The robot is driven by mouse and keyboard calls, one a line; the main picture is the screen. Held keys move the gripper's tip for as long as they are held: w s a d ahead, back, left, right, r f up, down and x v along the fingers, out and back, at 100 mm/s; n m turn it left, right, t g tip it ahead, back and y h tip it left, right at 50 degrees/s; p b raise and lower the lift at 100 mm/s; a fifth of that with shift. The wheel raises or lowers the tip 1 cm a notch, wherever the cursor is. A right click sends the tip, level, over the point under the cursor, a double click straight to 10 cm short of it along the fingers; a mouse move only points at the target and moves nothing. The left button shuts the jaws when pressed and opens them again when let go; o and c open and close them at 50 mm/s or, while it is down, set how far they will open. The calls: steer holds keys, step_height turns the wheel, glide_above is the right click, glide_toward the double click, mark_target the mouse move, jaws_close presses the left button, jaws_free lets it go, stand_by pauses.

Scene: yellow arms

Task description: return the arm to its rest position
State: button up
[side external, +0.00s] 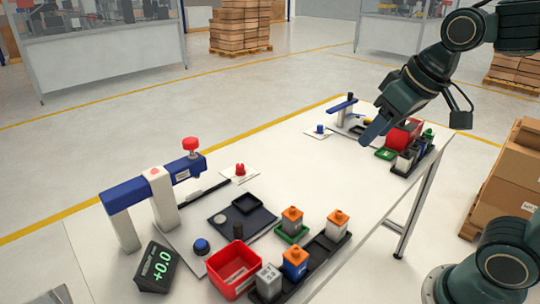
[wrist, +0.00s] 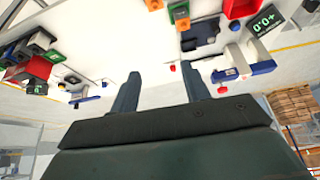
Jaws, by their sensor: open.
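My gripper (side external: 376,130) is at the upper right of the side external view, above the far part of the white table (side external: 300,155). Its dark fingers point down and to the left. In the wrist view my gripper (wrist: 163,84) shows two fingers spread apart with nothing between them. The fingers look clear of every object. How far they are above the table is hard to tell.
At the near end stand a blue-and-white frame (side external: 127,199), a display reading +0.0 (side external: 156,267), a red bin (side external: 233,273) and several small blocks in a black tray. A similar group with a red bin (side external: 397,139) is at the far end. The table's middle is clear.

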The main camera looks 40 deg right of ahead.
steer(key=s+f, duration=0.3)
steer(key=s, duration=0.5)
steer(key=shift+a+n, duration=0.15)
steer(key=shift+n, duration=0.15)
steer(key=shift+f, duration=0.1)
stand_by(0.5)
